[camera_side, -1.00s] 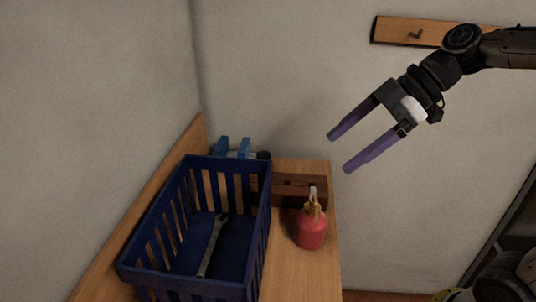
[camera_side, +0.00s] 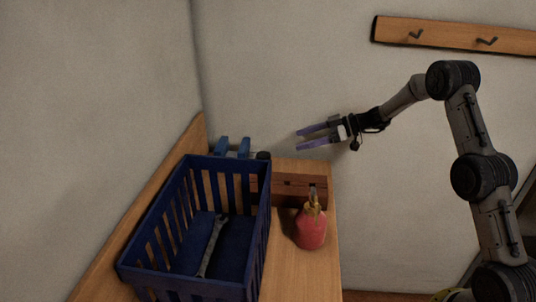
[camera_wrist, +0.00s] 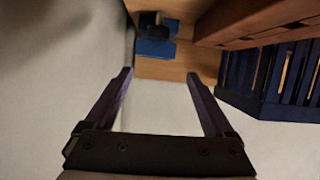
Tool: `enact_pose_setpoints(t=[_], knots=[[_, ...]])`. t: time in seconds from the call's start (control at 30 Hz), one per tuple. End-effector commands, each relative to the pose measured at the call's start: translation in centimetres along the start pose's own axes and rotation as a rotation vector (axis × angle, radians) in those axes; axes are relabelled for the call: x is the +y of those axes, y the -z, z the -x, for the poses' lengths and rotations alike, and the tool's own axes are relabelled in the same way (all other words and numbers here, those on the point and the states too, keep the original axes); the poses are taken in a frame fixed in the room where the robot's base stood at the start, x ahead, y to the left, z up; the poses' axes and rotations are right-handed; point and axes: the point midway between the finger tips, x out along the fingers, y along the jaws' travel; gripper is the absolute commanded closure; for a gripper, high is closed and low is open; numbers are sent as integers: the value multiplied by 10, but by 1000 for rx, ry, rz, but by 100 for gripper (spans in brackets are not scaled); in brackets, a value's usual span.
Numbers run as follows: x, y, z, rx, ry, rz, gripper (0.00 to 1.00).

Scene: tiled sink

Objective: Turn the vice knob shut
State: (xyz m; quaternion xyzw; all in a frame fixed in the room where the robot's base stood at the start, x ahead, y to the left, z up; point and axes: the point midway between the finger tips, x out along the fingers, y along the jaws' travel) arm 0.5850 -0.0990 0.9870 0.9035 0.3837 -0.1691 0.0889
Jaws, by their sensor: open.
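The blue vice (camera_side: 232,148) stands at the back of the wooden bench, partly hidden behind the blue basket. Its dark knob (camera_side: 264,155) sticks out on the right side. In the wrist view the blue vice (camera_wrist: 155,48) shows at the top, beyond the fingertips, with its dark knob (camera_wrist: 150,30). My gripper (camera_side: 297,140) is open and empty, with its purple fingers pointing left towards the vice. It is to the right of the knob and apart from it. In the wrist view the two fingers (camera_wrist: 160,75) are spread with nothing between them.
A blue slatted basket (camera_side: 258,240) holding a wrench (camera_side: 212,245) fills the left of the bench. A reddish-brown wooden block (camera_side: 290,182) lies behind a red bottle (camera_side: 311,230). A wall rises behind the bench, with a hook rail (camera_side: 450,34) on it.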

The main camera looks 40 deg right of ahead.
Motion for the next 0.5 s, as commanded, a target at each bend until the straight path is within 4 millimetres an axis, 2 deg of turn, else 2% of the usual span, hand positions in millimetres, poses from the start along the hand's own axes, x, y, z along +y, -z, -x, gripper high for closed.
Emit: enact_pose_setpoints(t=[0.03,0.1,0.23,0.5], knots=[[2,-12,1,-5,-2,-22,12],[4,-20,2,-9,-6,-36,12],[6,-21,-4,-9,-10,-38,12],[5,-22,-52,-11,-6,-37,12]])
